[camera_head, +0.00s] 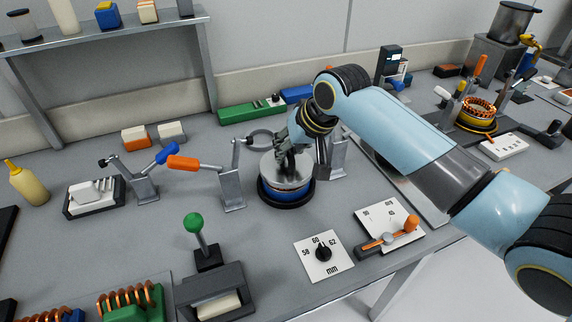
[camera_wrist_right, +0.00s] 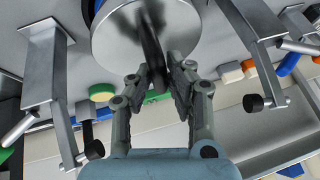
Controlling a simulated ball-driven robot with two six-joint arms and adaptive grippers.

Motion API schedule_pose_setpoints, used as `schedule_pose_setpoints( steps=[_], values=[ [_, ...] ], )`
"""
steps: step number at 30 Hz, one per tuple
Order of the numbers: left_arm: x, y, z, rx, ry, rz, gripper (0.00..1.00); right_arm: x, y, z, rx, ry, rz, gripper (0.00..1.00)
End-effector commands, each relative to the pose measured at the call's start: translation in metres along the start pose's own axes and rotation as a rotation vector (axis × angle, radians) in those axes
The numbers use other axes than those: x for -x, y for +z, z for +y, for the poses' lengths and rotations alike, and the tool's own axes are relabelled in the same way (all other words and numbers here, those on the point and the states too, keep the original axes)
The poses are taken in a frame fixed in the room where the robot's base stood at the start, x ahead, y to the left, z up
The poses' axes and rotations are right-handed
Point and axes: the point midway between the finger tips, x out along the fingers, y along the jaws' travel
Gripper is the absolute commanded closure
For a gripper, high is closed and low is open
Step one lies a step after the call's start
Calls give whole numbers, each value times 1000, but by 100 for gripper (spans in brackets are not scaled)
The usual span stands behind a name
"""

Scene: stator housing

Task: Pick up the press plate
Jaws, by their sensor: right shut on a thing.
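The press plate (camera_head: 271,171) is a round grey metal disc. In the head view it sits on or just above a blue ring (camera_head: 267,189) in a black round base (camera_head: 290,202); I cannot tell whether they touch. My right gripper (camera_head: 289,152) is over the plate, pointing down. In the right wrist view the plate (camera_wrist_right: 112,45) fills the top middle, with a dark upright handle (camera_wrist_right: 152,40) on it. My right gripper (camera_wrist_right: 166,88) is shut on this handle. The fingers partly hide the handle in the head view. My left gripper is not in view.
Metal posts (camera_head: 232,190) with clamp arms flank the base. An orange-handled lever (camera_head: 195,164) is to its left. A dial plate (camera_head: 323,256), a slider plate (camera_head: 390,230) and a green-knobbed lever (camera_head: 194,225) stand in front. A copper-wound stator (camera_head: 478,108) is at the right.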

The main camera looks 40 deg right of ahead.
Motion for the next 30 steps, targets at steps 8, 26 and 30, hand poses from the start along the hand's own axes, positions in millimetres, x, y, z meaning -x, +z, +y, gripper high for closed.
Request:
schedule_pose_setpoints(
  steps=[8,26,30],
  values=[
    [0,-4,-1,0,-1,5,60,0,0,1,0,1,-1,100],
    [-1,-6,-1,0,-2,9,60,20,-12,-6,1,-1,5,100],
    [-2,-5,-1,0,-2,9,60,47,-27,-14,3,-1,8,100]
  ],
)
